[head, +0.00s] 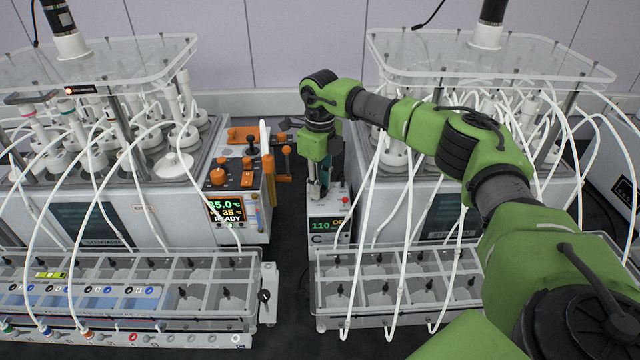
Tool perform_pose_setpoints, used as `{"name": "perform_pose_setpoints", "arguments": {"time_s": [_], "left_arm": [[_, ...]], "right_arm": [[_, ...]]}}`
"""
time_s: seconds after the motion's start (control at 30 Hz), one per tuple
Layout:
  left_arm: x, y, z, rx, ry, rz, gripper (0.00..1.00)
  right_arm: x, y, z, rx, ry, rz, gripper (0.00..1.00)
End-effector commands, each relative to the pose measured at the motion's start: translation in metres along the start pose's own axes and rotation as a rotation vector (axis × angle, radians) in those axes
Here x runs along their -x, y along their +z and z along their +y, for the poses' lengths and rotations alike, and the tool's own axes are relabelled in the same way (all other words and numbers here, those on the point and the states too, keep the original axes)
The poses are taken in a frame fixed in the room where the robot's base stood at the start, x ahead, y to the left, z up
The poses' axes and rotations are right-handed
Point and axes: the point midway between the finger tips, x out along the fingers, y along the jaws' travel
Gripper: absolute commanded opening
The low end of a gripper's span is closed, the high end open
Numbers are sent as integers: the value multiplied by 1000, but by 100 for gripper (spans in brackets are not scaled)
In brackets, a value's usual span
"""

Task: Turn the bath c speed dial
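The bath C control unit (330,228) is a small grey box between the two reactor baths. Its front has a dark display (327,225) with green and orange characters and a letter C below. My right gripper (318,192) points down at the top of this unit, with its fingers close to or on it. The fingers are small and partly hidden by the wrist, so I cannot tell whether they are open or shut. The speed dial cannot be made out; the gripper covers that spot. My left gripper is not in view.
A control panel with orange knobs (218,177) and a lit display (227,211) stands left of the gripper. White tubes (369,190) hang close on the right. Clear racks (205,285) line the front. A dark gap (288,290) lies between them.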

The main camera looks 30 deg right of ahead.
Motion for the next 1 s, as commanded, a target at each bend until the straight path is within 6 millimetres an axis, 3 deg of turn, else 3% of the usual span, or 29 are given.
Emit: {"name": "perform_pose_setpoints", "arguments": {"time_s": [0.37, 1.0], "left_arm": [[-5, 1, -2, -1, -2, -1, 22], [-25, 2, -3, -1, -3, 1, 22]], "right_arm": [[1, 1, 0, 88, 0, -3, 2], [2, 2, -1, 636, -5, -6, 2]]}}
